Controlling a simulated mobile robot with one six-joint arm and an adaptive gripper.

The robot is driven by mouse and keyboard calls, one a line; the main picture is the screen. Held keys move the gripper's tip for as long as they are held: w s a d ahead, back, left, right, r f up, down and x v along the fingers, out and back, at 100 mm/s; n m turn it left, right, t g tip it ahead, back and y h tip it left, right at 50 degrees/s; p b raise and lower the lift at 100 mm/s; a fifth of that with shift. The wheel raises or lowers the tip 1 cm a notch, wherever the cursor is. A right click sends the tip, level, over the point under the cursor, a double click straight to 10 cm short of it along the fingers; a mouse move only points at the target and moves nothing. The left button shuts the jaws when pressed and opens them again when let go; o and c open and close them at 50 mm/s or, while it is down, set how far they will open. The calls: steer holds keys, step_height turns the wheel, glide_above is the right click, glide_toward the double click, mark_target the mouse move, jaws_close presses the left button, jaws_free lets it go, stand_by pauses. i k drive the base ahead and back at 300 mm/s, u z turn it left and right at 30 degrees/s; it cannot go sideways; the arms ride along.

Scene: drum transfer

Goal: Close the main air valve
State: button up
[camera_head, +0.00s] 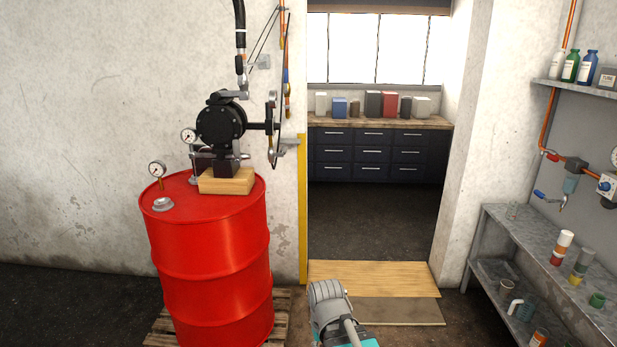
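An orange air pipe (547,118) runs down the right wall to a small fitting with a red handle (549,155). Beside it hangs a filter unit (573,175). A blue-handled tap (550,199) sits lower down. A black pump (221,122) stands on a wooden block on the red drum, with a handwheel (272,128) seen nearly edge-on at its right. No label shows which of these is the main air valve. Part of my arm shows at the bottom centre, well away from these fittings. My gripper is not in view.
The red drum (213,255) stands on a pallet (160,328) at left. Boards (375,279) lie across the doorway floor. A grey shelf bench (530,240) with cups and cans lines the right wall, below a bottle shelf (585,89). Dark floor beyond the doorway is clear.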

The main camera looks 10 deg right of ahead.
mark_target(549, 156)
steer(key=z, duration=0.2)
steer(key=i, duration=0.8)
steer(key=z, duration=0.7)
steer(key=i, duration=0.6)
steer(key=z, duration=0.7)
steer(key=i, duration=0.55)
steer(key=z, duration=0.35)
steer(key=k, duration=0.85)
steer(key=z, duration=0.15)
steer(key=i, duration=0.55)
